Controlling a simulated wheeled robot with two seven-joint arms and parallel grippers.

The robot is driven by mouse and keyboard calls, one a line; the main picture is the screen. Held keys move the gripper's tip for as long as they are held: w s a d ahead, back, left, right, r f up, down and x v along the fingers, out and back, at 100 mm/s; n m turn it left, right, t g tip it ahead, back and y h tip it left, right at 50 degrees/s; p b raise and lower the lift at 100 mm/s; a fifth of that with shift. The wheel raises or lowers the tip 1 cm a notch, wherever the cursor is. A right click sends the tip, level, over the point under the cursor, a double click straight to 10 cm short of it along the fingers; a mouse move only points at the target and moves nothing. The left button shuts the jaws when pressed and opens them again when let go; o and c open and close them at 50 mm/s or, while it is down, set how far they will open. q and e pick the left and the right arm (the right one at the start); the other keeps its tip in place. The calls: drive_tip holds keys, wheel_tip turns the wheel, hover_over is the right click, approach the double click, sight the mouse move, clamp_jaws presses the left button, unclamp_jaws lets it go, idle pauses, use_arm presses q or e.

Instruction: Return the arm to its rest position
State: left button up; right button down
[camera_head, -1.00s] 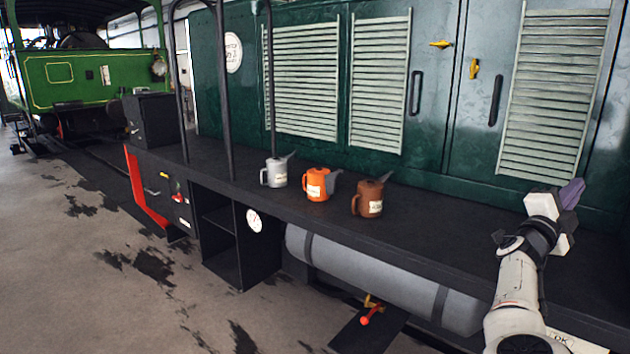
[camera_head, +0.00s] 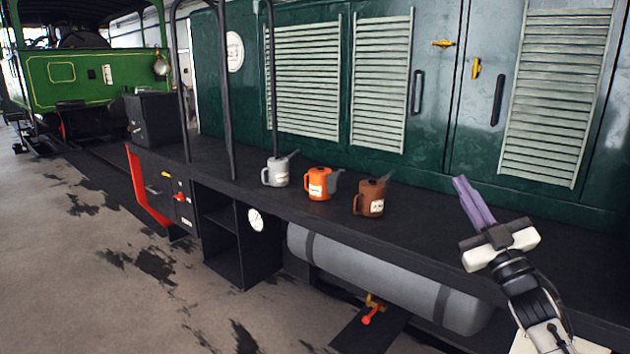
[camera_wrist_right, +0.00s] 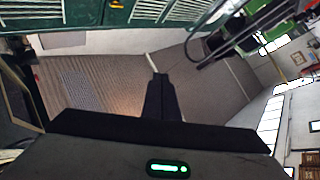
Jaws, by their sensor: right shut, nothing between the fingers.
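My right gripper (camera_head: 471,200) is at the right of the head view, above the right part of the dark running board. Its purple-grey fingers are together, point up and to the left, and hold nothing. The right arm comes in from the lower right corner. My left gripper is in neither view.
A grey can (camera_head: 276,172), an orange can (camera_head: 319,184) and a brown can (camera_head: 371,198) stand on the running board (camera_head: 420,230), left of the gripper. The green louvred tram side (camera_head: 435,150) rises behind. A grey cylindrical tank (camera_head: 380,276) lies below the board.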

drive_tip(key=w+d+f+m+g+h, duration=0.2)
drive_tip(key=d+f+m+g+h, duration=0.15)
drive_tip(key=f, duration=0.35)
drive_tip(key=w+d+f+m+g+h, duration=0.2)
drive_tip(key=d+f+m+g+h, duration=0.15)
drive_tip(key=f, duration=0.35)
drive_tip(key=s+a+f+n+g, duration=0.1)
drive_tip(key=s+a+f, duration=0.15)
drive_tip(key=f, duration=0.35)
drive_tip(key=s+a+f, duration=0.1)
drive_tip(key=s+f, duration=0.2)
drive_tip(key=f, duration=0.3)
drive_tip(key=s+a+f+g+y, duration=0.15)
drive_tip(key=s+a+f, duration=0.25)
drive_tip(key=s+f, duration=0.4)
drive_tip(key=s+a+f+g+y, duration=0.15)
drive_tip(key=s+a+f, duration=0.25)
drive_tip(key=s+f, duration=0.4)
drive_tip(key=s+a+f+g, duration=0.1)
drive_tip(key=s+a+f, duration=0.1)
drive_tip(key=s, duration=0.5)
drive_tip(key=s+a+f+g, duration=0.1)
drive_tip(key=s+a+f, duration=0.2)
drive_tip(key=s, duration=0.5)
drive_tip(key=s+a+f+g, duration=0.2)
drive_tip(key=s+a+f, duration=0.1)
drive_tip(key=s, duration=0.5)
drive_tip(key=shift+s+a, duration=0.25)
